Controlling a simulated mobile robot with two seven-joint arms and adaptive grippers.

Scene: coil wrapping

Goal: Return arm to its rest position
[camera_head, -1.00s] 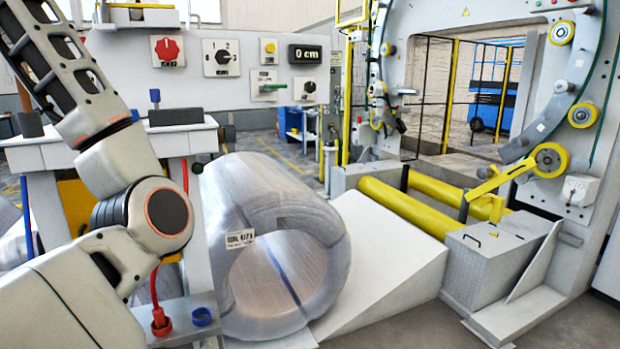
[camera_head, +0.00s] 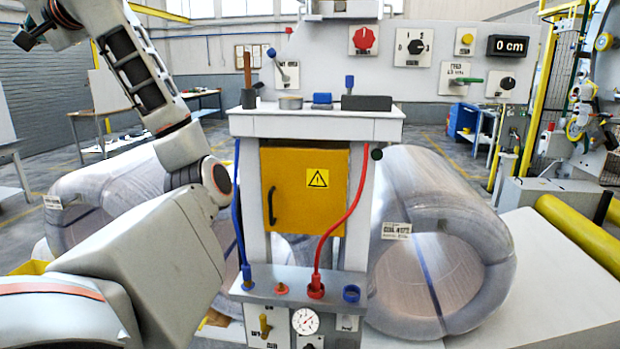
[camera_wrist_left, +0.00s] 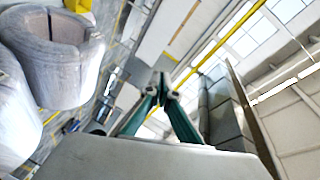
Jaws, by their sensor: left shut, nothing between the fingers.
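My left arm (camera_head: 150,250) comes in from the lower left, bends at a joint beside the control stand, and reaches up to the top left corner. Its far end is partly cut off by the picture's top edge. In the left wrist view my left gripper (camera_wrist_left: 164,88) is shut and empty, its fingertips together in front of far walls and windows. It touches nothing there. My right gripper is in neither view.
A control stand (camera_head: 318,124) with a yellow cabinet door (camera_head: 303,192) and hoses stands close to my arm's bend. Wrapped coils lie left (camera_head: 120,195) and right (camera_head: 440,240) of it. A panel (camera_head: 398,65) with knobs stands behind. Open floor lies farther back.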

